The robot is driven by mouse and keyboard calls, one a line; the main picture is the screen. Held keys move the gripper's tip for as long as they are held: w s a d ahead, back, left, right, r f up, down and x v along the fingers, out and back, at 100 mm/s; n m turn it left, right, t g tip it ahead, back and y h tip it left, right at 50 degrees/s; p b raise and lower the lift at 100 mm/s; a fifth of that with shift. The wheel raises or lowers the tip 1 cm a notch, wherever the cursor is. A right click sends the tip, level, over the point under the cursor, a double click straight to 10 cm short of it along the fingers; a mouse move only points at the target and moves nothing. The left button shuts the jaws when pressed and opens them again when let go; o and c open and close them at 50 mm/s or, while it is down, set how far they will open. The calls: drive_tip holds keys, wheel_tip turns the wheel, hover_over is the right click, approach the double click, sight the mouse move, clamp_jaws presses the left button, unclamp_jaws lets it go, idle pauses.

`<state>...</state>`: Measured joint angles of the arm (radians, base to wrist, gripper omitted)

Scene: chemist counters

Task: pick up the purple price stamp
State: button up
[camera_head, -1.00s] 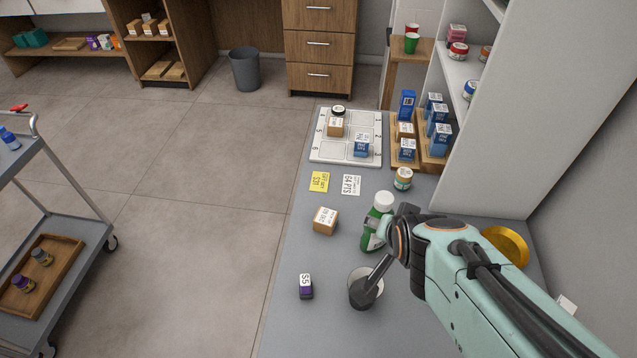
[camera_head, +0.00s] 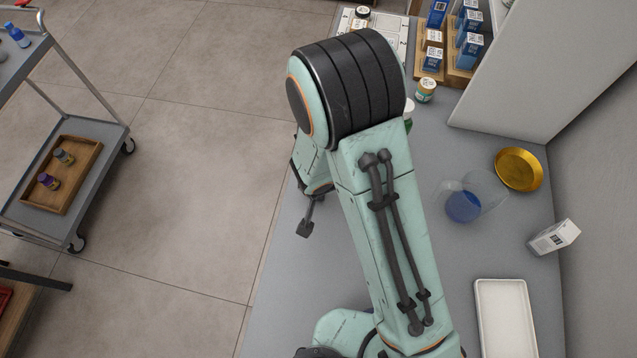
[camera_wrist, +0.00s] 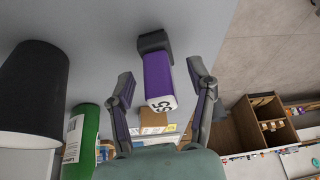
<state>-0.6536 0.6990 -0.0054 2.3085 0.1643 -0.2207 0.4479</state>
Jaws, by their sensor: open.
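My gripper (camera_wrist: 161,74) is open, with one finger on each side of the stamp and visible gaps between. Contact with the stamp is not seen. In the head view one dark finger of my gripper (camera_head: 305,228) shows at the counter's left edge. My arm covers most of that area, and the stamp is hidden there.
In the wrist view a dark cylinder (camera_wrist: 32,88), a green bottle (camera_wrist: 82,138) and a small brown box (camera_wrist: 153,119) stand near the stamp. In the head view a beaker with blue liquid (camera_head: 463,206), gold dish (camera_head: 518,169), white box (camera_head: 554,237) and white tray (camera_head: 507,320) are on the counter's right.

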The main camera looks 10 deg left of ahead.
drive_tip(key=shift+w+f, duration=0.1)
drive_tip(key=shift+f, duration=0.15)
clamp_jaws()
drive_tip(key=shift+r, duration=0.1)
